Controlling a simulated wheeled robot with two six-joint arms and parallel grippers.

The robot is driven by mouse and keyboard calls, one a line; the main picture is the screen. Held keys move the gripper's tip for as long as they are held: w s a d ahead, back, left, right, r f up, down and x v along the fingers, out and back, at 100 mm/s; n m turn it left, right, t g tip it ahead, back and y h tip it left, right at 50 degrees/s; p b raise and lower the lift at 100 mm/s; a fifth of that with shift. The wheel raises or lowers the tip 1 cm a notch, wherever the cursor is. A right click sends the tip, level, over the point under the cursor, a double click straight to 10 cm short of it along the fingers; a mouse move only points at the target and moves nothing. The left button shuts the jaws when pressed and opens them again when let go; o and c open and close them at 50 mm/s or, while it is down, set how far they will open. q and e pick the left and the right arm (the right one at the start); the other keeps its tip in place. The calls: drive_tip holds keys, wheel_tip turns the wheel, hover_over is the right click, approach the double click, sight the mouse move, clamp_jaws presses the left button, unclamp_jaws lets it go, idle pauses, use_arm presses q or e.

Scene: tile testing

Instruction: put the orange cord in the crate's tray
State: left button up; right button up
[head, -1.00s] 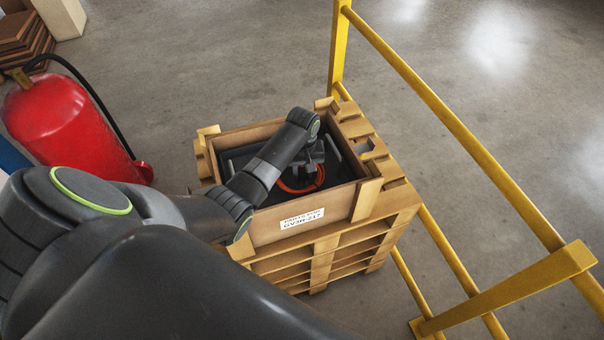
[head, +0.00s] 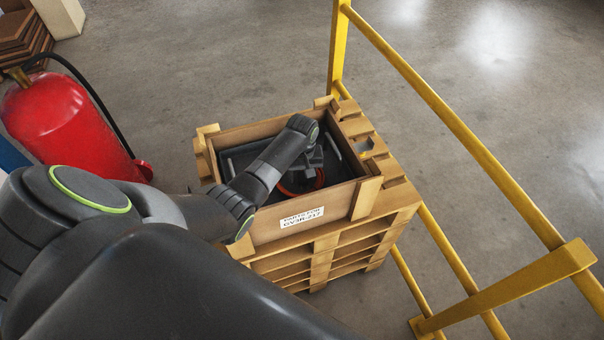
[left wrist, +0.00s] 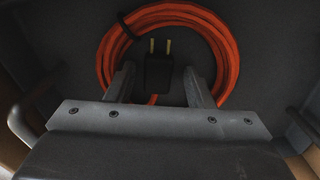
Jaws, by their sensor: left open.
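The orange cord (head: 321,179) lies coiled in the dark grey tray (head: 236,160) inside the wooden crate (head: 262,231). In the left wrist view the coil (left wrist: 231,55) is a round bundle with a black tie at its upper left. Its black plug (left wrist: 158,72) with two brass pins shows between my fingers. My left gripper (head: 312,166) is over the coil, inside the crate's walls. The left wrist view shows its fingers (left wrist: 158,80) apart, one on each side of the plug; contact cannot be told. My forearm and gripper hide part of the cord and tray.
The crate stands on slatted wood beside a yellow railing (head: 455,115) on the right. A red fire extinguisher (head: 68,125) stands on the left. Brown boards (head: 22,45) are at the top left. The concrete floor behind the crate is clear.

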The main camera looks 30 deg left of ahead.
sight(302, 177)
use_arm(q)
drive_tip(key=shift+r, duration=0.1)
wheel_tip(302, 177, up, 12)
idle(0.5)
idle(0.5)
